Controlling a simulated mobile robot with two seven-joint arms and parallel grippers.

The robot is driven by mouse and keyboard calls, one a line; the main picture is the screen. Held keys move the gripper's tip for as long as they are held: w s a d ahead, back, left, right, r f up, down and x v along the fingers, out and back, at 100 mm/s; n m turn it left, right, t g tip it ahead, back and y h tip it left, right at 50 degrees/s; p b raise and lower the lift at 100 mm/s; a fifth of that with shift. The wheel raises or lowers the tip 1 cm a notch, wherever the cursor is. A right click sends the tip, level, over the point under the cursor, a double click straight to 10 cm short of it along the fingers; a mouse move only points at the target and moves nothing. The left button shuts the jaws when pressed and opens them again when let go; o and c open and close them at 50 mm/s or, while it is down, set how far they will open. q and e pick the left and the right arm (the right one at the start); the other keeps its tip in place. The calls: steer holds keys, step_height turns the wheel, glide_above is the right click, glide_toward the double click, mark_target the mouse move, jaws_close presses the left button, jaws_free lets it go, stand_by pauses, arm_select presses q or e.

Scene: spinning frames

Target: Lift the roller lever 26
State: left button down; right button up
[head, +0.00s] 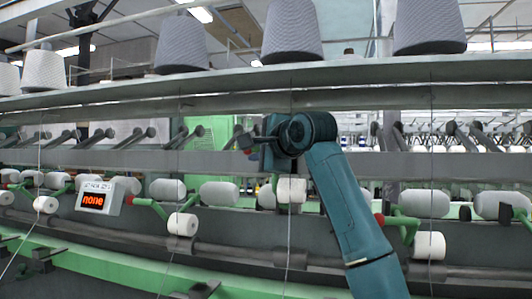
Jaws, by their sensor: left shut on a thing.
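My left arm rises from the lower right of the head view, and its gripper (250,144) is in front of the grey rail. Something red shows at the fingertips, like the red knobs on the other levers. The gripper is shut on it, and I take it to be the roller lever's end. A white roller (291,190) hangs just below my wrist, higher than the neighbouring rollers (182,224) (430,245). The green lever arm between knob and roller is mostly hidden by my gripper and wrist. No number 26 is readable. My right gripper is not in view.
A white box (100,195) with a red "none" display is at the left. Green levers with red knobs (379,219) stand on both sides. Large grey yarn cones (293,35) line the shelf above. Thin threads run down vertically.

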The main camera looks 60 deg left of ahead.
arm_select(q)
steer(key=shift+w+a+r, duration=0.1)
steer(key=shift+w+a, duration=0.05)
steer(key=shift+w, duration=0.1)
stand_by(0.3)
steer(key=c, duration=1.4)
jaws_free()
steer(key=shift+c, duration=0.2)
steer(key=w+b+v, duration=0.1)
steer(key=b+v, duration=0.2)
steer(key=v, duration=1)
steer(key=shift+s+r, duration=0.25)
steer(key=shift+s, duration=0.2)
